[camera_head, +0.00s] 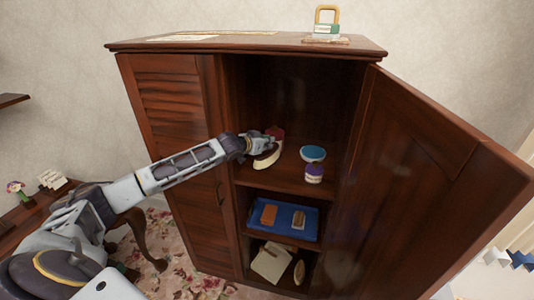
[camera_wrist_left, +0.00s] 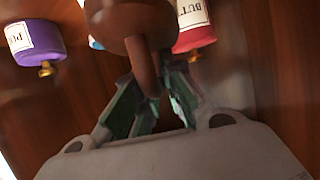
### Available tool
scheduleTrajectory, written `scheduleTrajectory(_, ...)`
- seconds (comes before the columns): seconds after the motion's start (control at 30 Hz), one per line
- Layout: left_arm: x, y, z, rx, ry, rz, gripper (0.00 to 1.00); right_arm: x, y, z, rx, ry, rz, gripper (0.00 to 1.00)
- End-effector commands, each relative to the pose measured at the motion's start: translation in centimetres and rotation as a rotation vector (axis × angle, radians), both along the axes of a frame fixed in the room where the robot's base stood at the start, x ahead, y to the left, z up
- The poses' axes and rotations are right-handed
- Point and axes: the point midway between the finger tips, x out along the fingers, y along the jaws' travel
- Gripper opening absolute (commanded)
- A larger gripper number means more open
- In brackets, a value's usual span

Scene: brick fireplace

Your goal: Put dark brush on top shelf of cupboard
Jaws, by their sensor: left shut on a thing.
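The cupboard (camera_head: 168,90) stands against the wall with its right door (camera_head: 420,165) open. My left gripper (camera_head: 260,144) is inside the upper compartment, over the top shelf (camera_head: 270,180). It is shut on the dark brush, whose brown handle and rounded brown head (camera_wrist_left: 142,20) show in the left wrist view, between the green fingers (camera_wrist_left: 152,108). In the head view the brush's pale bristles (camera_head: 267,159) show just below the gripper. Whether they touch the shelf is unclear. My right gripper is not in view.
A red bottle (camera_head: 277,132) is close behind the gripper. A purple jar (camera_head: 314,174) and a blue-topped item (camera_head: 312,153) stand to the right. A blue tray (camera_head: 267,233) with two blocky items is below.

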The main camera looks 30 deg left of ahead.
Motion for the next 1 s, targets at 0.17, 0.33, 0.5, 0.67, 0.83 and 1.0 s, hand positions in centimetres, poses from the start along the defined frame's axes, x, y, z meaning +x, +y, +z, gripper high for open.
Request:
scheduleTrajectory(0.17, 0.0, 0.0, -0.9, -0.002, 0.002, 0.001, 0.0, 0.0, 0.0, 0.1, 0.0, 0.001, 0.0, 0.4)
scheduleTrajectory(0.33, 0.0, -0.1, -2.8, -0.001, 0.002, -0.001, 0.0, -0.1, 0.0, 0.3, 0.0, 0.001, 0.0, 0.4)
scheduleTrajectory(0.5, 0.0, 0.0, -4.5, -0.001, 0.0, 0.0, 0.0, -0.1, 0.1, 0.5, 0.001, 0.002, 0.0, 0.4)
scheduleTrajectory(0.67, 0.0, 0.0, -4.9, -0.001, -0.001, 0.0, 0.0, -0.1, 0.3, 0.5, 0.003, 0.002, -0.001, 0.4)
scheduleTrajectory(0.83, 0.0, 0.0, -4.9, -0.001, -0.001, 0.0, 0.0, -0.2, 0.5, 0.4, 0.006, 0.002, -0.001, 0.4)
scheduleTrajectory(1.0, 0.0, 0.0, -5.2, -0.001, 0.0, 0.0, 0.0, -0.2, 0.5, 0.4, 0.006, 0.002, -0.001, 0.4)
